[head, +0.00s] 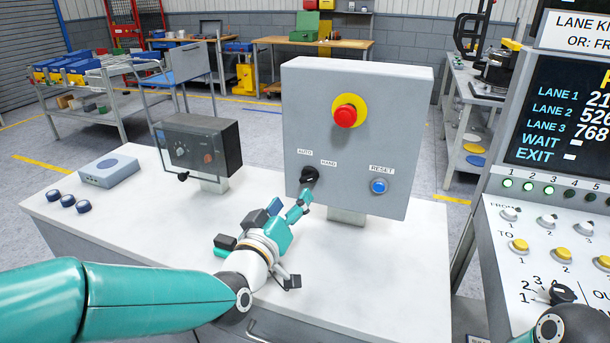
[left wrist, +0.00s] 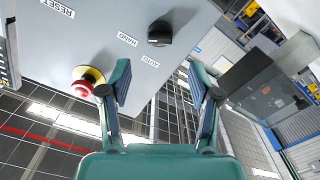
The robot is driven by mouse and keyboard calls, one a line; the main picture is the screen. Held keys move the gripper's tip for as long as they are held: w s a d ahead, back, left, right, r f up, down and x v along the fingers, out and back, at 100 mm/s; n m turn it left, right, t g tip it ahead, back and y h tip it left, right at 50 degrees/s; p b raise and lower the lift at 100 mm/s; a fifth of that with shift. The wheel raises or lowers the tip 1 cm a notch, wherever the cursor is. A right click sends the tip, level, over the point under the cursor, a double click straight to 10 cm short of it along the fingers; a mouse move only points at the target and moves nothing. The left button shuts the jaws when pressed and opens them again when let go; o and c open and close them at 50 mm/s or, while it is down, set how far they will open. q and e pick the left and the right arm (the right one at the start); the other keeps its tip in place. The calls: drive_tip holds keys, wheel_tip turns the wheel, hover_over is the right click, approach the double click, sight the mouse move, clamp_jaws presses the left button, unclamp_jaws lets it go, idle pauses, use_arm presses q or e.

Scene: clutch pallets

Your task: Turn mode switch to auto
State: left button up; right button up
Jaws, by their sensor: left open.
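The mode switch (head: 310,175) is a black knob low on the front of a grey control box (head: 385,130), below the AUTO (head: 305,150) and HAND (head: 328,162) labels. I cannot tell which label it points to. In the left wrist view the switch (left wrist: 160,33) lies beyond the fingers, clear of them. My left gripper (head: 299,208) is just below and in front of the switch. Its two fingers are apart with nothing between them in the left wrist view (left wrist: 159,76). Part of my right arm shows at the lower right; its gripper is out of sight.
A red stop button (head: 346,116) on a yellow disc and a blue reset button (head: 378,187) share the box. A dark-fronted box (head: 200,147) stands to the left on the white table (head: 130,235). A panel with several knobs (head: 545,245) is at right.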

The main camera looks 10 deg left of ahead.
sight(305, 179)
use_arm(q)
drive_tip(key=p+x, duration=0.2)
drive_tip(key=x, duration=0.7)
drive_tip(key=shift+s+a+r, duration=0.1)
drive_tip(key=shift+s, duration=0.05)
drive_tip(key=c, duration=1.1)
